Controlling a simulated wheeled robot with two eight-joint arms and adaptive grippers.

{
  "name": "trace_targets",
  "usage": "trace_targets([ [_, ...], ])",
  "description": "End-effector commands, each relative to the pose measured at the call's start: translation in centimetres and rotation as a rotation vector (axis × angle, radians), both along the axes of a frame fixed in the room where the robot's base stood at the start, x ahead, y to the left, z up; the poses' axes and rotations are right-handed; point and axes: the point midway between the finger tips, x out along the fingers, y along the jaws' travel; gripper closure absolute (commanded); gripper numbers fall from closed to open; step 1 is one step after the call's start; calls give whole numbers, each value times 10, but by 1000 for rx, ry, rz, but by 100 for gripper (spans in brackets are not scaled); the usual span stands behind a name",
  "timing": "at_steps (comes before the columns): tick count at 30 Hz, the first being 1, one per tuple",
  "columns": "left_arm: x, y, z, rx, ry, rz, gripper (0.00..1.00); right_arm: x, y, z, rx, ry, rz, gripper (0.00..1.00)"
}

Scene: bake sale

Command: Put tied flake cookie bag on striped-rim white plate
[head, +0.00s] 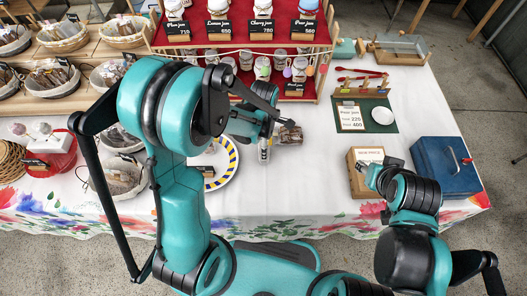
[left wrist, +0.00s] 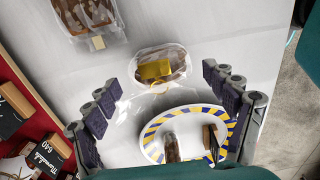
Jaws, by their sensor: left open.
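The striped-rim white plate (head: 233,163) lies left of my left gripper (head: 268,128), partly hidden by my arm. In the left wrist view the plate (left wrist: 150,133) has a yellow and blue rim and holds a brown item and a dark-edged piece. A clear bag with a yellow tie (left wrist: 158,70) lies on the white cloth just beyond the plate, between the lines of my open left fingers; they do not grip it. I take it for the flake cookie bag. A brown bag (head: 291,134) shows beside the gripper in the head view. My right gripper (head: 372,172) is beside a brown box.
Another clear bag of brown pieces (left wrist: 88,16) lies farther up in the left wrist view. A red jar stand (head: 310,85) is behind. The brown box (head: 358,185), blue box (head: 446,168) and green board (head: 380,118) stand at right. The front middle cloth is clear.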

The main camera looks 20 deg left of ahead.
Motion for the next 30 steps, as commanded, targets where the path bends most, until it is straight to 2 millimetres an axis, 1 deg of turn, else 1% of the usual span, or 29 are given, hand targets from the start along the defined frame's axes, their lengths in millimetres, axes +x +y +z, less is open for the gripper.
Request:
trace_targets([
  [1, 1, 1, -14, 0, 0, 0, 16, 0, 0, -10, 0, 0, 0, 60],
  [4, 0, 0, -26, 0, 0, 0, 16, 0, 0, -15, 0, 0, 0, 60],
  [6, 1, 0, -29, 0, 0, -1, 16, 0, 0, -15, 0, 0, 0, 60],
  [11, 0, 0, -27, 0, -1, -1, 16, 0, 0, -13, 0, 0, 0, 60],
  [12, 0, 0, -27, 0, -1, -1, 21, 0, 0, -13, 0, 0, 0, 60],
  [14, 0, 0, -27, 0, 0, -1, 36, 0, 0, -13, 0, 0, 0, 60],
  [15, 0, 0, -27, 0, 0, -1, 46, 0, 0, -13, 0, 0, 0, 60],
  [16, 0, 0, -27, 0, 0, -1, 52, 0, 0, -13, 0, 0, 0, 60],
  [17, 0, 0, -27, 0, 0, -1, 54, 0, 0, -13, 0, 0, 0, 60],
  [26, 0, 0, -27, 0, -1, -1, 54, 0, 0, -13, 0, 0, 0, 60],
  [30, 0, 0, -22, 0, -1, -1, 54, 0, 0, -11, 0, 0, 0, 60],
])
